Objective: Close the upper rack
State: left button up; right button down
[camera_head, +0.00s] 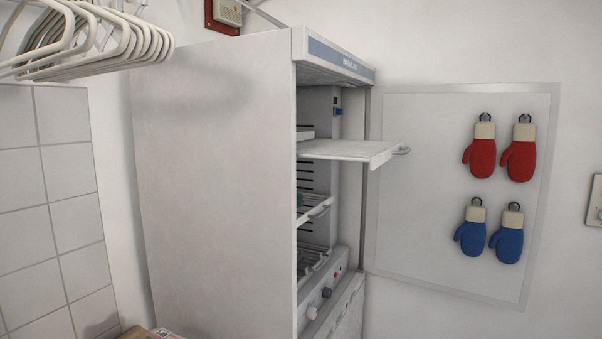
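The upper rack (350,149) is a flat white shelf in the upper part of a tall white cabinet (215,180). It sticks out of the cabinet's open front to the right, with a small metal handle (401,151) at its outer end. The cabinet's side panel hides the rack's inner part. A lower rack (314,211) sits beneath it and sticks out less. Neither of my grippers shows in the head view.
Red mittens (481,155) and blue mittens (470,237) hang on a white board (420,200) to the right. White hangers (95,40) hang at upper left. Knobs (327,292) sit low on the cabinet front. The space before the rack's handle looks clear.

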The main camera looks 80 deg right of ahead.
aim_at(378, 152)
jog(key=z, duration=0.4)
jog(key=l+z, duration=0.15)
jog(key=z, duration=0.7)
jog(key=l+z, duration=0.15)
jog(key=z, duration=0.25)
jog(key=i+l+z, duration=0.1)
jog(key=l, duration=0.15)
jog(key=l+z, duration=0.15)
jog(key=i+l, duration=0.05)
